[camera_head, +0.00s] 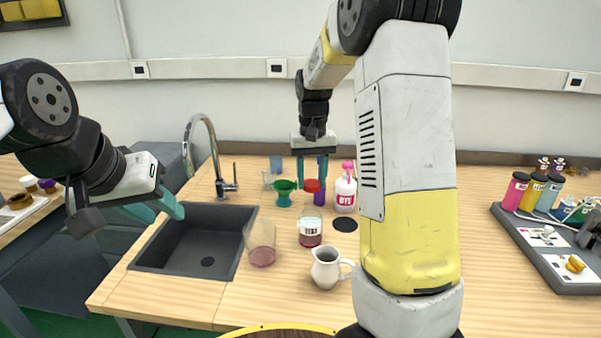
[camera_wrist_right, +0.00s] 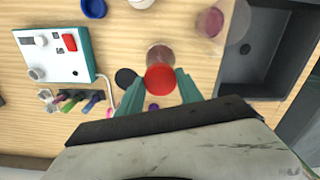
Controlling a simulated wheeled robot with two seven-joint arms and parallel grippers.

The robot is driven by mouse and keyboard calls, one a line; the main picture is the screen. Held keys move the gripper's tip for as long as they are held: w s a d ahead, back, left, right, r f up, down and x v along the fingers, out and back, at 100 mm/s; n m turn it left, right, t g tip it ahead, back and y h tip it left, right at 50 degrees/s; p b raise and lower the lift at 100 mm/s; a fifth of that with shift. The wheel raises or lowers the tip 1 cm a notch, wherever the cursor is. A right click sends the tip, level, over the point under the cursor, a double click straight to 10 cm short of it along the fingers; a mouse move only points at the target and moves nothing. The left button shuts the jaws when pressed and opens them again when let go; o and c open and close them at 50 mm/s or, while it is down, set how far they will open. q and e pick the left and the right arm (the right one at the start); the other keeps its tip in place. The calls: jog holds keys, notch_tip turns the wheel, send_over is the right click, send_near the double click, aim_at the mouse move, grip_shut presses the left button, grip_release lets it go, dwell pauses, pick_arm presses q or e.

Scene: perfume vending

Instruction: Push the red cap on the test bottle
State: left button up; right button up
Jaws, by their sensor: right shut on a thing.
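The red cap (camera_head: 312,186) is between the fingertips of my right gripper (camera_head: 312,172), and in the right wrist view the cap (camera_wrist_right: 160,79) sits between the two teal fingers (camera_wrist_right: 158,88). The test bottle (camera_head: 310,232), clear with a white label and dark red liquid, stands upright on the counter below the cap. In the wrist view the bottle (camera_wrist_right: 159,54) is partly hidden by the cap. I cannot tell whether the cap touches the bottle's mouth. My left gripper (camera_head: 157,210) is open and empty over the sink's left side.
A sink (camera_head: 170,240) with a faucet is at left. A tray (camera_head: 545,262) of bottles is at right. My right arm hides part of the counter.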

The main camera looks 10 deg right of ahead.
jog(key=shift+f, duration=2.35)
jog(key=shift+f, duration=0.15)
dwell(0.4)
jog(key=o, duration=1.4)
jog(key=shift+c, duration=0.2)
jog(key=shift+o, duration=0.2)
jog(key=o, duration=0.4)
jog(key=shift+o, duration=0.2)
jog(key=shift+r, duration=3.5)
